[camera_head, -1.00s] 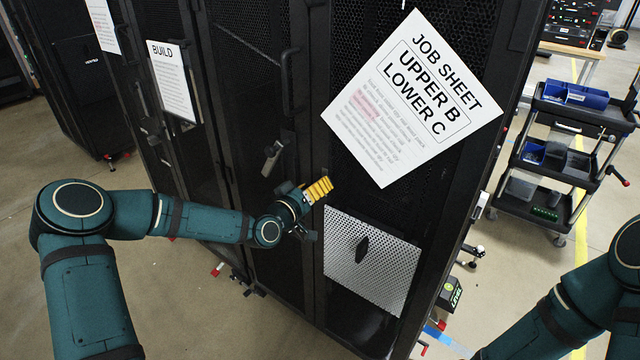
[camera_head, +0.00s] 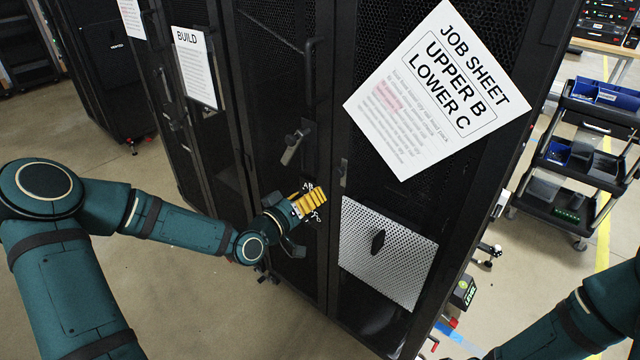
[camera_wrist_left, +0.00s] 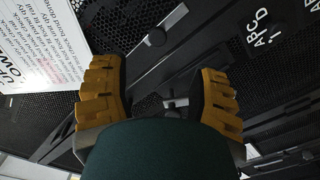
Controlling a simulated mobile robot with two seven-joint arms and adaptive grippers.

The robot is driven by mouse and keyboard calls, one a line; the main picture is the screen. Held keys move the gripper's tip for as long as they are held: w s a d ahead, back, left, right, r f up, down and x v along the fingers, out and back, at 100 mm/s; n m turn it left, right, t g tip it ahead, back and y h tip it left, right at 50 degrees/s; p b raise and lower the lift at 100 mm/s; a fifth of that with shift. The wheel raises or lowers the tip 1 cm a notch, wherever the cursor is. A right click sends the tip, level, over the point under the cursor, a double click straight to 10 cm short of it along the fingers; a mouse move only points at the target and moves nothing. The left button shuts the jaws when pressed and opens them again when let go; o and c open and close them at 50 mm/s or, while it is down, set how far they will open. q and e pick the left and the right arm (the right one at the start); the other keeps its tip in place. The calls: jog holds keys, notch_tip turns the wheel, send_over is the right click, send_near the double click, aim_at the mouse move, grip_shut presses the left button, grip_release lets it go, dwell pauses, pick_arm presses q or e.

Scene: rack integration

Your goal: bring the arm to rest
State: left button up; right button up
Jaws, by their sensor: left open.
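My left arm comes in from the left in the head view, and its gripper (camera_head: 311,203) is in front of the black rack doors, near the seam between two of them. In the left wrist view the two yellow ribbed fingers (camera_wrist_left: 160,95) stand apart with nothing between them. A dark door latch shows beyond the gap. My right arm (camera_head: 570,320) shows at the lower right of the head view, but its gripper is out of the picture.
The rack (camera_head: 335,95) carries a tilted job sheet (camera_head: 435,90) and a BUILD sheet (camera_head: 195,68). A door handle (camera_head: 295,143) juts out above the left gripper. A perforated white panel (camera_head: 385,255) is below the job sheet. A cart (camera_head: 580,160) with blue bins stands at right.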

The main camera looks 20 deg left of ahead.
pick_arm(q)
jog(key=s+d+f+m+g, duration=0.1)
jog(key=s+d+f+g, duration=0.3)
jog(key=d+f, duration=0.3)
jog(key=s+d+f+g, duration=0.4)
jog(key=d+f, duration=0.1)
jog(key=f, duration=0.3)
jog(key=s+d+f+g+y, duration=0.1)
jog(key=s+f+g, duration=0.2)
jog(key=s+f, duration=0.2)
jog(key=s+d+f+m+g+y, duration=0.1)
jog(key=s+f+g, duration=0.3)
jog(key=s, duration=0.6)
jog(key=shift+s+f, duration=0.35)
jog(key=shift+f, duration=0.15)
